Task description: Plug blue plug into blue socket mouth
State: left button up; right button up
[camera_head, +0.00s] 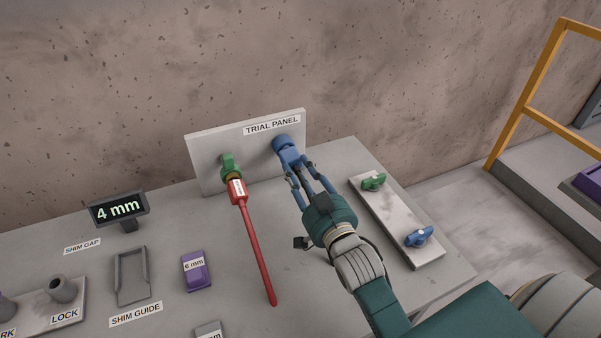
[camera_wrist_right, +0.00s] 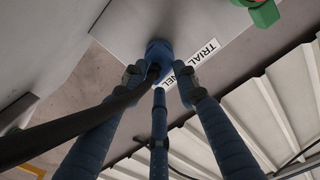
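The blue socket (camera_head: 281,141) is on the right of the upright trial panel (camera_head: 207,146); its mouth also shows in the right wrist view (camera_wrist_right: 158,50). A blue body at the mouth (camera_head: 291,156) looks like the blue plug, in line with it; how deep it sits is hidden. My right gripper (camera_head: 299,168) reaches it from the lower right. Its blue fingers are spread, with the tips on either side of the blue body and small gaps showing in the wrist view. A dark cable (camera_wrist_right: 82,122) runs to the mouth there. My left gripper is not in view.
A tray (camera_head: 397,221) with green (camera_head: 374,181) and blue (camera_head: 418,237) fittings lies right. A purple 6 mm block (camera_head: 196,278) and shim guide (camera_head: 120,293) lie left.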

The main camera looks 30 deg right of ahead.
jog(key=shift+s, duration=0.15)
jog(key=s, duration=1.1)
jog(key=shift+s+a, duration=0.35)
